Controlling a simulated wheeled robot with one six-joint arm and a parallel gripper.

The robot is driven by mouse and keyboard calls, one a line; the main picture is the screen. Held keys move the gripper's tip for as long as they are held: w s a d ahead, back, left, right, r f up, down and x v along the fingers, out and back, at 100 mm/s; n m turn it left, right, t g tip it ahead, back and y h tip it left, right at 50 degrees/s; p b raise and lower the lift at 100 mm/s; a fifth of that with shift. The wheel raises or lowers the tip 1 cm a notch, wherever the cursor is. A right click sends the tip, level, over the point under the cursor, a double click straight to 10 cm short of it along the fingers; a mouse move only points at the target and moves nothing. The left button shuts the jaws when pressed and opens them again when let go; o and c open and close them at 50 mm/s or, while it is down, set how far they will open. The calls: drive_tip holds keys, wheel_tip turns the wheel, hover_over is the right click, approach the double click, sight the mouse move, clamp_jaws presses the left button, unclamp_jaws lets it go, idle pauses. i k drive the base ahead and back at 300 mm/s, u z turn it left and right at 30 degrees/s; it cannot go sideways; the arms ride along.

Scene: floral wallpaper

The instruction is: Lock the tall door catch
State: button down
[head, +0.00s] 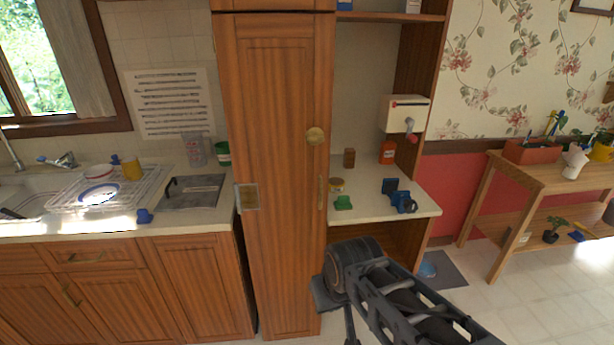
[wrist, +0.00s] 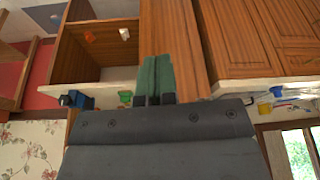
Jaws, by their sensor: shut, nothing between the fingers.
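The tall wooden door (head: 275,170) stands upright in the middle of the head view and looks closed. A round brass piece (head: 315,136), which looks like its catch, sits near the door's right edge, above a slim vertical handle (head: 321,192). I cannot tell whether it is locked. In the wrist view, my gripper (wrist: 155,66) has its green fingers together, with nothing between them. The tall cabinet (wrist: 178,40) shows just beyond them. My arm is low and right of the door in the head view, apart from the catch; the fingertips are not clear there.
A pale plate (head: 247,196) is on the door's left side. The right counter (head: 375,205) carries a green object (head: 343,203) and a blue device (head: 403,202), with an open space beneath. The left counter (head: 180,218) holds a dish rack (head: 107,190). A plant table (head: 540,172) stands right.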

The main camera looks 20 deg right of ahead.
sight(313, 136)
drive_tip(key=k, duration=1.15)
drive_tip(key=u, duration=1)
drive_tip(key=i, duration=1.15)
drive_tip(key=z, duration=0.75)
drive_tip(key=i, duration=0.65)
drive_tip(key=z, duration=0.8)
